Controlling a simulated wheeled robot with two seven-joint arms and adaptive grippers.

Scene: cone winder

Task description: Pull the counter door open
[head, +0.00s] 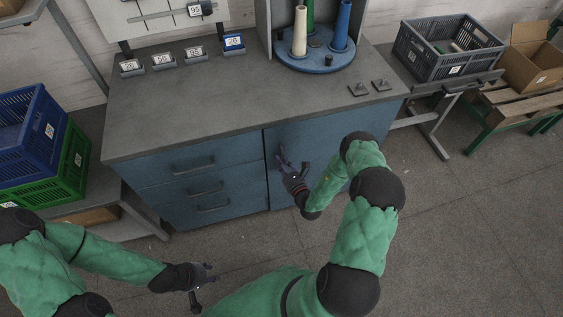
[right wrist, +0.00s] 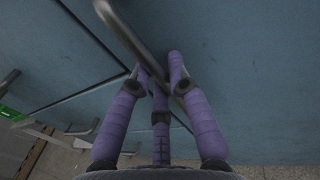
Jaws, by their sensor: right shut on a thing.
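The blue counter door (head: 318,132) is at the right of the counter's front and looks flush with it, shut. Its grey bar handle (right wrist: 124,36) runs slantwise through the right wrist view, where the blue door panel (right wrist: 255,70) fills the right side. My right gripper (head: 292,165) is at the door's left part. In the right wrist view its purple fingers (right wrist: 162,75) close around the lower part of the handle. My arm hides part of the door in the head view. My left gripper (head: 207,284) is empty above the floor, its fingers spread.
Blue drawers (head: 195,188) with dark handles are left of the door. The grey countertop (head: 220,105) carries number displays and a round blue stand (head: 316,60) with cones. Blue and green crates (head: 35,140) stand left, a grey crate (head: 445,68) right. Floor before the counter is clear.

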